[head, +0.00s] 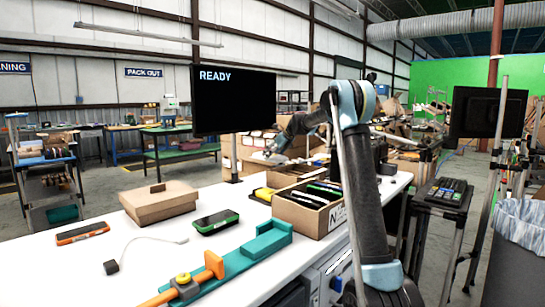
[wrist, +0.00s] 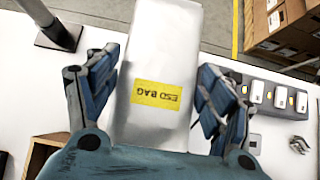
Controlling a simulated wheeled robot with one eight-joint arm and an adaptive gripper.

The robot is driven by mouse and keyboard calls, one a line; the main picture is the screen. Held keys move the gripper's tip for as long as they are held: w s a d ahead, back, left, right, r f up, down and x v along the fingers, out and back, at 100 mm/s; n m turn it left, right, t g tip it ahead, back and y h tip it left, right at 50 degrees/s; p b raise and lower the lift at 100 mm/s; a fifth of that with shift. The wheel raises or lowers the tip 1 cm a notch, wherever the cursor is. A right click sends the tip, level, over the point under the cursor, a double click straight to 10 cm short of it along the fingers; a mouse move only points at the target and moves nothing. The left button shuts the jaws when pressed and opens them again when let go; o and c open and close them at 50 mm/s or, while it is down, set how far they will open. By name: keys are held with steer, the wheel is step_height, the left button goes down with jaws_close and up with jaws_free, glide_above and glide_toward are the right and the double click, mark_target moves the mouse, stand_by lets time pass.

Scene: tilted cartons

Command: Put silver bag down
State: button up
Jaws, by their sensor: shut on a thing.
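The silver bag (wrist: 160,60) is a pale, flat pouch with a yellow label reading ESD BAG, upside down in the wrist view. My gripper (wrist: 163,95) is shut on it, with a blue-grey finger on each side. The bag extends away from the palm, over the white table. In the head view my gripper (head: 285,142) is above the far part of the table, beyond the open carton. The bag is too small and covered there to make out clearly.
The white table (head: 145,265) holds an open carton (head: 312,216) of upright items, a closed brown box (head: 158,202), a green-edged device (head: 215,222) and a teal-and-orange fixture (head: 235,262). A grey strip (wrist: 275,92) with white units lies right in the wrist view; a monitor base (wrist: 60,37) stands upper left.

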steer(key=shift+f, duration=0.2)
steer(key=o, duration=1.1)
steer(key=shift+r, duration=0.1)
steer(key=shift+r, duration=0.25)
steer(key=v, duration=1.2)
steer(key=shift+r, duration=0.3)
